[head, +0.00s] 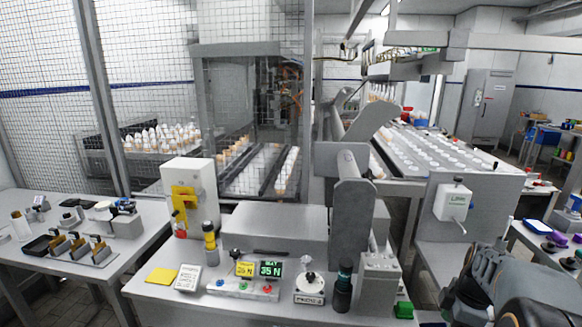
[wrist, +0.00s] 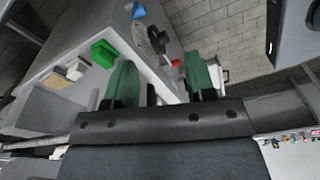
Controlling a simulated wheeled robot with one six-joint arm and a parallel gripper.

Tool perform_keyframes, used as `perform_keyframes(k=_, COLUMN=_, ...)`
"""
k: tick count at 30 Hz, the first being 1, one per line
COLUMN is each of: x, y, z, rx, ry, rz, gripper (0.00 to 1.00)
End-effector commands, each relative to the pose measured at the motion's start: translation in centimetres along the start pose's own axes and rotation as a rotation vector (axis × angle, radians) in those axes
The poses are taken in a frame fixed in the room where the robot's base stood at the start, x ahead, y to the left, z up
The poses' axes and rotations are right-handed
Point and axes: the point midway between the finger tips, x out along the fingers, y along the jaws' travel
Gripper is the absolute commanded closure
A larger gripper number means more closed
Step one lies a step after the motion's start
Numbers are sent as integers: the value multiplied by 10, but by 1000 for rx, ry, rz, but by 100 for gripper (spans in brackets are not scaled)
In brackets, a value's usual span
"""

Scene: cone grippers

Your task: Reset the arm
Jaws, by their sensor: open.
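My gripper (wrist: 160,76) shows in the wrist view as two green fingers on a dark bar. The fingers stand apart with nothing held between them. They point toward the light grey bench (wrist: 70,45) and the tiled floor beyond it. In the head view my dark grey arm fills the lower right corner, right of the bench (head: 155,292).
A force display (head: 271,269) and a grey post (head: 352,215) stand on the bench. A table (head: 40,275) with small tools is at left.

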Motion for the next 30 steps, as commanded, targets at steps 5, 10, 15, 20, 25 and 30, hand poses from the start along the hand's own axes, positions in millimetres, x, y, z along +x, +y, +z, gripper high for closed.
perform_keyframes(k=5, x=8, y=-5, z=2, rx=231, ry=-9, rz=-4, gripper=50)
perform_keyframes(k=10, x=11, y=-16, z=-2, rx=526, ry=-23, rz=11, gripper=50)
perform_keyframes(k=15, x=5, y=-40, z=-29, rx=914, ry=-29, rz=70, gripper=50)
perform_keyframes(k=20, x=-8, y=-72, z=-70, rx=1215, ry=14, rz=154, gripper=50)
perform_keyframes(k=25, x=-23, y=-114, z=-116, rx=1304, ry=111, rz=224, gripper=50)
perform_keyframes(k=30, x=-37, y=-139, z=-143, rx=1168, ry=172, rz=251, gripper=50)
